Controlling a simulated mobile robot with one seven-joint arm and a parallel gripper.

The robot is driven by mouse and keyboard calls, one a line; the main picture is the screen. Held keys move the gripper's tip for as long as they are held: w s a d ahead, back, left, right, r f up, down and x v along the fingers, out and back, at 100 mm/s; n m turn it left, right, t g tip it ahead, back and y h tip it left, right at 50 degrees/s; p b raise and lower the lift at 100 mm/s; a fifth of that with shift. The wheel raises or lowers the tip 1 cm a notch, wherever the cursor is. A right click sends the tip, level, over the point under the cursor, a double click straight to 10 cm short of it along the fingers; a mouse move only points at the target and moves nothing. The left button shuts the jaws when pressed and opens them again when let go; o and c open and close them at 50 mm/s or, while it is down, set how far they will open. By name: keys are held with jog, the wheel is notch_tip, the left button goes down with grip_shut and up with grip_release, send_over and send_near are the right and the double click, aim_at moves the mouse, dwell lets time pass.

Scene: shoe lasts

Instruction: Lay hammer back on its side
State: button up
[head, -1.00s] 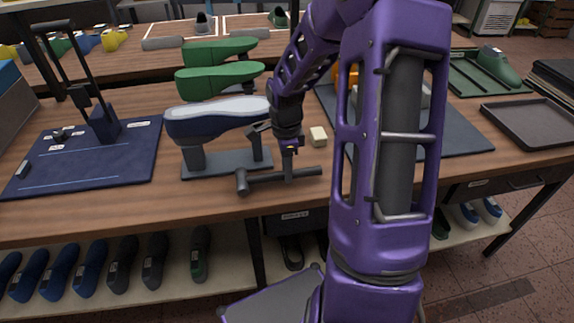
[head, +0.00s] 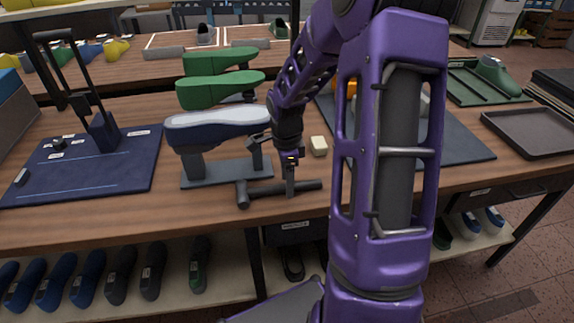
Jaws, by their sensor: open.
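The dark grey hammer (head: 260,189) lies lengthwise near the front of the wooden table in the head view. Its head is at the left and its handle points right. It appears to rest on the tabletop. My gripper (head: 290,185) points down over the handle, with a finger showing in front of it. The gripper is open around or close beside the handle; its far finger is hidden.
A stand (head: 228,172) holding a white-topped blue shoe last (head: 215,130) is just behind the hammer. A small cream block (head: 318,146) lies behind right of my gripper. A blue mat (head: 85,165) is at left. The table's front edge is close.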

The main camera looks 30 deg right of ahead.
notch_tip(320, 180, up, 17)
jog(key=p, duration=0.1)
jog(key=shift+p, duration=0.4)
jog(key=shift+w+a+r, duration=0.1)
jog(key=shift+a+r, duration=0.05)
